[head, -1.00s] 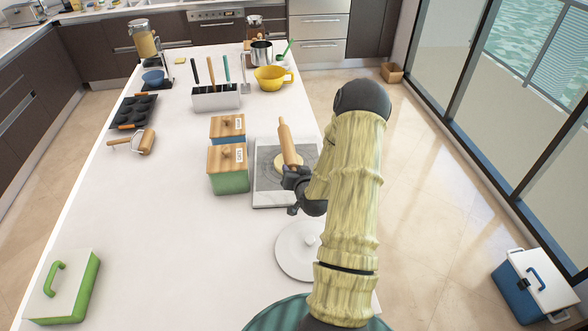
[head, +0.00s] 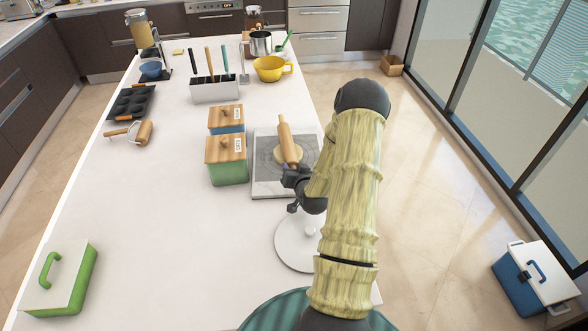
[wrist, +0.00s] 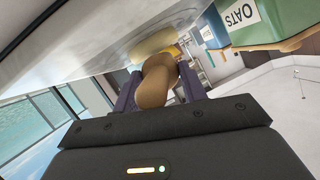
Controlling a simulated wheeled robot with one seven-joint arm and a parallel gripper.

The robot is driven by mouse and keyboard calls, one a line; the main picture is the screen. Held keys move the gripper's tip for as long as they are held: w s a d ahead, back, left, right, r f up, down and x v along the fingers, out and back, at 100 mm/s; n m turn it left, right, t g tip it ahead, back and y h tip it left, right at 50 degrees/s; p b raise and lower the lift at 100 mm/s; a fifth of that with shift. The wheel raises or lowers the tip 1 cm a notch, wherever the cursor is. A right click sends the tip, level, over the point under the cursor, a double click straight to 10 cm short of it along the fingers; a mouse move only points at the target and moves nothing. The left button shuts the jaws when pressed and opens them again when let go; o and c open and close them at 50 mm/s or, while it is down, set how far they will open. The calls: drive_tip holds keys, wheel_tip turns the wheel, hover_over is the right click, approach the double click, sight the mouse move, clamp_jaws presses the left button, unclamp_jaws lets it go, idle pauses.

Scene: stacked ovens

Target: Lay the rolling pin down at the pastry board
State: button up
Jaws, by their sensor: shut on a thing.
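My gripper (head: 291,174) is shut on the wooden rolling pin (head: 286,142) near its lower end in the head view. In the wrist view the pin's rounded end (wrist: 157,82) sits between the two dark fingers. The pin points away from me over the marbled pastry board (head: 262,186). A round pale dough disc (head: 281,157) lies on the board, partly hidden by the pin. I cannot tell whether the pin touches the dough or board.
Wooden-lidded canisters, one green (head: 229,172) and one blue (head: 227,127), stand just left of the board. A white round lid (head: 295,245) lies in front of it. The counter's left middle is clear.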

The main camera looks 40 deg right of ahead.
drive_tip(key=shift+f, duration=0.15)
drive_tip(key=o, duration=1.3)
drive_tip(key=shift+o, duration=0.2)
drive_tip(key=shift+s, duration=0.1)
drive_tip(key=p+v, duration=1.2)
drive_tip(key=v, duration=0.5)
idle(0.5)
